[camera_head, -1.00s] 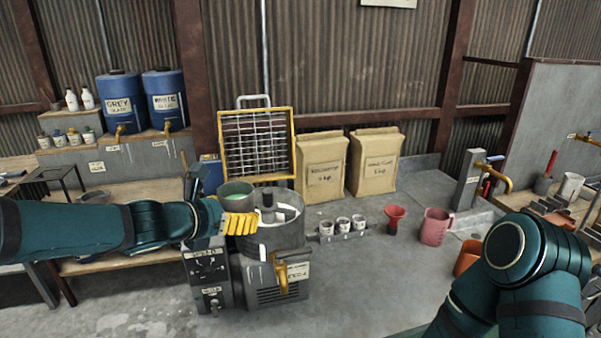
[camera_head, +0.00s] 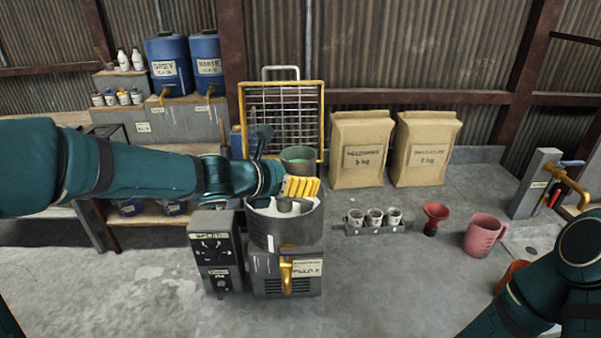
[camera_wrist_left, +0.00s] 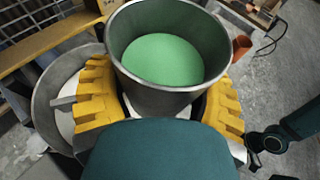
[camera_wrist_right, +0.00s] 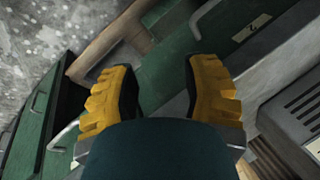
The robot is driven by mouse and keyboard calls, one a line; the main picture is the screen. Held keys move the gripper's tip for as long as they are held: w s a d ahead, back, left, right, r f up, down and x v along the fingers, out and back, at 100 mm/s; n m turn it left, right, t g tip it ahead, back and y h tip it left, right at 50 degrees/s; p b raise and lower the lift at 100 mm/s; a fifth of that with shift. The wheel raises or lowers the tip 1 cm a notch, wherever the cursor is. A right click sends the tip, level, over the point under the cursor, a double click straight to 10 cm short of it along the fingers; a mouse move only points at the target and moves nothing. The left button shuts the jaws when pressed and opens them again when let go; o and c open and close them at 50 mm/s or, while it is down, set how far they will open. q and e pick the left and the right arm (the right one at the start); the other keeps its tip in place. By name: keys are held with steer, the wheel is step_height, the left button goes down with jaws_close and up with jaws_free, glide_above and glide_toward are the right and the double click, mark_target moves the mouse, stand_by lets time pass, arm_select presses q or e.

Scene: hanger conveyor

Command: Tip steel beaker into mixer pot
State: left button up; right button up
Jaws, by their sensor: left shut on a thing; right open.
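The steel beaker (camera_head: 299,168) is a grey cylinder with green contents. My left gripper (camera_head: 301,187) is shut on it, yellow fingers on either side of its wall. In the left wrist view the beaker (camera_wrist_left: 165,95) looks upright or nearly so, and the green surface lies well below its rim. The mixer pot (camera_head: 290,232) is a wide grey drum with pale contents. In the head view the beaker appears above the pot's back rim; the pot (camera_wrist_left: 42,105) shows lower left of it in the left wrist view. My right gripper (camera_wrist_right: 160,85) is open and empty.
The raised yellow-framed grid guard (camera_head: 283,115) stands behind the pot. A control box (camera_head: 215,250) adjoins its left side. To the right are paper sacks (camera_head: 360,150), small cups (camera_head: 375,220), a red funnel (camera_head: 433,218) and a pink jug (camera_head: 482,236). Floor in front is clear.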

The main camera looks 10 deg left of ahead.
arm_select(q)
steer(key=shift+s+d+f+n+h, duration=0.1)
steer(key=shift+d+f+n+h, duration=0.15)
steer(key=shift+f+n+h, duration=0.4)
steer(key=shift+s+d+r+n+p, duration=0.25)
steer(key=shift+n+p, duration=0.3)
steer(key=shift+p, duration=0.55)
steer(key=shift+w+d, duration=0.1)
steer(key=shift+r+h, duration=0.1)
steer(key=shift+h, duration=0.25)
steer(key=shift+d+n+p, duration=0.15)
steer(key=shift+n+p, duration=0.25)
steer(key=shift+n, duration=0.1)
steer(key=shift+r, duration=0.1)
steer(key=shift+s+d+r+n+h+p, duration=0.1)
steer(key=shift+s+r+n+h+p, duration=0.1)
steer(key=shift+n+h+p, duration=0.25)
steer(key=shift+d+n+p, duration=0.1)
steer(key=shift+n+p, duration=0.15)
steer(key=shift+p, duration=0.1)
steer(key=shift+s+d+r+n+h+p, duration=0.1)
steer(key=shift+n+h+p, duration=0.4)
steer(key=shift+n, duration=0.2)
steer(key=shift+s+d+r+n+h+p, duration=0.1)
steer(key=shift+n+h+p, duration=0.25)
steer(key=shift+n+p, duration=0.3)
